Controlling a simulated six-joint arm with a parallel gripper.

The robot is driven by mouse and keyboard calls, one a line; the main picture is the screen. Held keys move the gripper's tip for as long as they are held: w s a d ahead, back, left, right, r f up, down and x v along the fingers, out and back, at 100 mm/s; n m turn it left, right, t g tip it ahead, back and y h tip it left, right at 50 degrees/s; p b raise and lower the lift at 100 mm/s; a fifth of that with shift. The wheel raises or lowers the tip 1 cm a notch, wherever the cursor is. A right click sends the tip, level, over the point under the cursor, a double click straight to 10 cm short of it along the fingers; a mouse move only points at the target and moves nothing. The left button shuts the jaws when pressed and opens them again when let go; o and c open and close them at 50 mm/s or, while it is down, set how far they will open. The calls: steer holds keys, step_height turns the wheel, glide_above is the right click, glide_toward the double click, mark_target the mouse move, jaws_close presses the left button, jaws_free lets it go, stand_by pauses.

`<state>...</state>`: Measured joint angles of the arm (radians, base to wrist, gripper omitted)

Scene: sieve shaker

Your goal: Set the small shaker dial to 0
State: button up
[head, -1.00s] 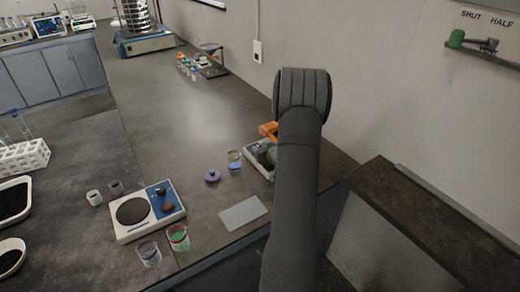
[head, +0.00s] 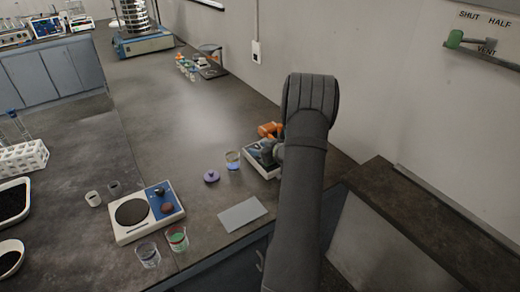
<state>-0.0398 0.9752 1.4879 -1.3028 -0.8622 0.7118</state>
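A small white-rimmed device (head: 257,163) sits near the right edge of the bench, partly covered by my arm; I cannot make out its dial. The end of my arm, with grey and orange parts (head: 270,131), is over or beside it; my fingers cannot be made out. A white unit with a round dark plate and a blue panel (head: 157,194) with knobs stands on the near bench. A larger machine with a blue base (head: 146,44) and a stack of metal sieves stands at the back. I cannot tell which small unit is the task's shaker.
A purple-topped item (head: 211,177) and a clear beaker with blue contents (head: 233,160) stand left of the covered device. A grey flat plate (head: 242,214) lies in front. Two beakers (head: 177,238) and two small cups (head: 93,198) surround the white unit. The bench middle is clear.

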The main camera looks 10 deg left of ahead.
steer(key=shift+s+d, duration=0.1)
steer(key=shift+d, duration=0.05)
steer(key=v, duration=1.7)
steer(key=shift+s+r, duration=0.1)
steer(key=shift+r, duration=0.05)
steer(key=s+a+m+t+h, duration=0.4)
steer(key=s+a+m, duration=0.1)
steer(key=x, duration=1.7)
steer(key=shift+w+a+f, duration=0.2)
steer(key=shift+f, duration=0.1)
